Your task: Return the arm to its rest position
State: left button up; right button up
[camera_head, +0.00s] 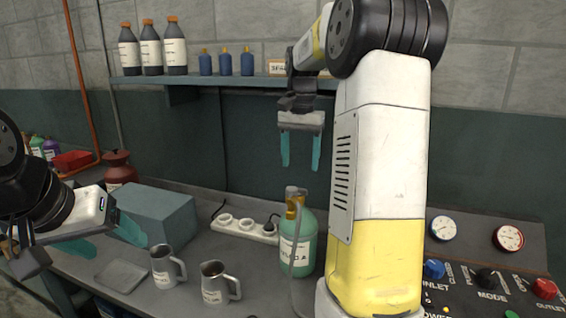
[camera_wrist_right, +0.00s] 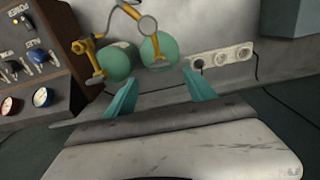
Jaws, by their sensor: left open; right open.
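My right gripper (camera_head: 300,160) is open and empty, fingers pointing down, in the air in front of the back wall and above a green refrigerant cylinder (camera_head: 298,250). Its arm fills the right middle of the head view. In the right wrist view the open teal fingers (camera_wrist_right: 160,92) have nothing between them. Two green cylinders show beyond them: one (camera_wrist_right: 118,62) at left and one (camera_wrist_right: 158,50) at right, with yellow fittings and a hose. My left gripper (camera_head: 104,240) is open and empty at the left, near a grey-blue box (camera_head: 155,215).
Two metal mugs, one (camera_head: 163,266) left and one (camera_head: 216,283) right, stand on the bench. A power strip (camera_head: 243,230) lies behind them. A shelf (camera_head: 200,81) holds bottles. A control panel (camera_head: 480,265) with gauges (camera_head: 443,228) stands at right. A red canister (camera_head: 118,168) stands at left.

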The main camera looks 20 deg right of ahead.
jog(key=s+a+n+t+y, duration=0.1)
jog(key=s+a+n+t, duration=0.2)
jog(key=s+a, duration=0.3)
jog(key=s+a+f+n+t+y, duration=0.1)
jog(key=s+a+n+t, duration=0.2)
jog(key=s, duration=1.3)
jog(key=a+n, duration=0.2)
jog(key=a, duration=0.1)
jog(key=shift+a+f, duration=0.15)
